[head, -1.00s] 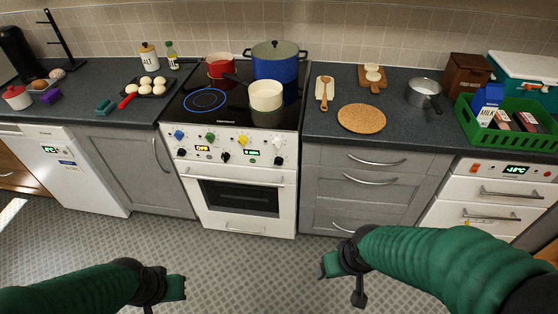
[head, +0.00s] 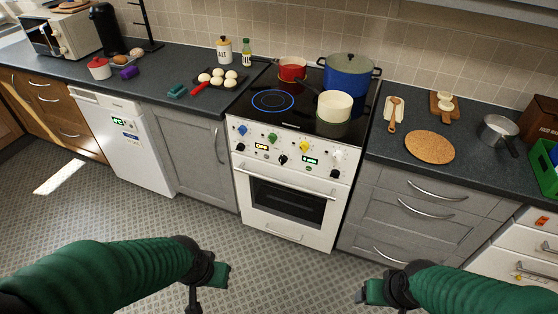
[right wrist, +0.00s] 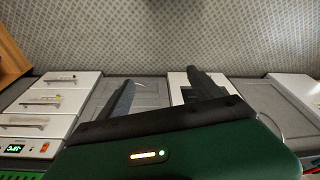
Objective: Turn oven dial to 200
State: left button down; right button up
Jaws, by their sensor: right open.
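The white oven (head: 287,208) stands in the counter row, its door shut. Its sloping front panel carries blue (head: 242,130), green (head: 272,138) and yellow (head: 303,146) knobs, and black dials, one (head: 283,160) between two displays. The left display (head: 262,147) appears to read OFF; the right display (head: 310,160) is too small to read surely. My left gripper (head: 222,275) is over the floor, apart from the oven; its jaw opening is unclear. My right gripper (head: 372,292) is over the floor in front of the drawers, open and empty in the right wrist view (right wrist: 160,77).
A red pot (head: 291,69), a blue pot (head: 348,78) and a cream pan (head: 334,106) are on the hob. The floor (head: 290,275) before the oven is clear.

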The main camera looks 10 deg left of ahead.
aim_at(239, 146)
jog(key=i+j+u, duration=0.25)
jog(key=j+u, duration=0.15)
jog(key=i+j+u, duration=0.55)
jog(key=i+u, duration=0.2)
jog(key=k, duration=0.05)
